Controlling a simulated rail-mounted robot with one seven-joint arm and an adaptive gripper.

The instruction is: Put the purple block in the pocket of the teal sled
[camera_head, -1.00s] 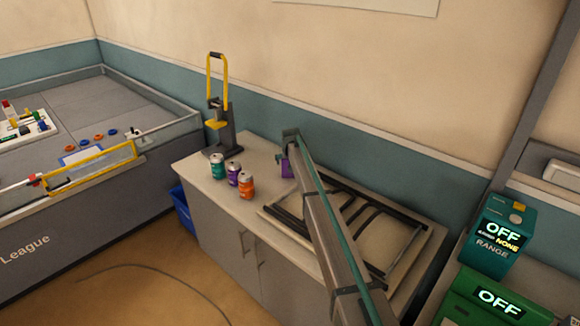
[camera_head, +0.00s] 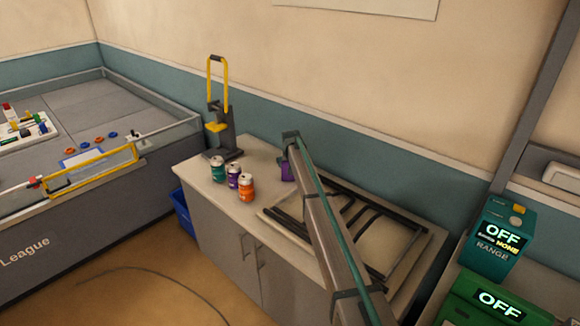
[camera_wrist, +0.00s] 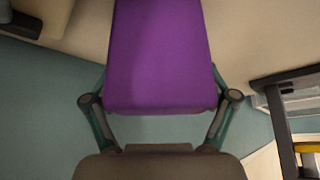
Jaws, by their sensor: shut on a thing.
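The purple block (camera_wrist: 160,55) fills the upper middle of the wrist view. My gripper (camera_wrist: 160,100) is shut on it, with a finger linkage showing on each side. In the head view a small part of the purple block (camera_head: 287,171) shows at the left of the far end of my arm, above the rear of the counter. My arm hides the rest of the block and most of the gripper there. I cannot make out a teal sled or its pocket in either view.
Teal, purple and orange cans (camera_head: 233,176) stand on the grey counter (camera_head: 205,178). A yellow-handled press (camera_head: 222,130) stands behind them. A dark frame (camera_head: 372,215) lies under my arm. Teal and green boxes with OFF displays (camera_head: 502,240) are at the right. The wall is close behind.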

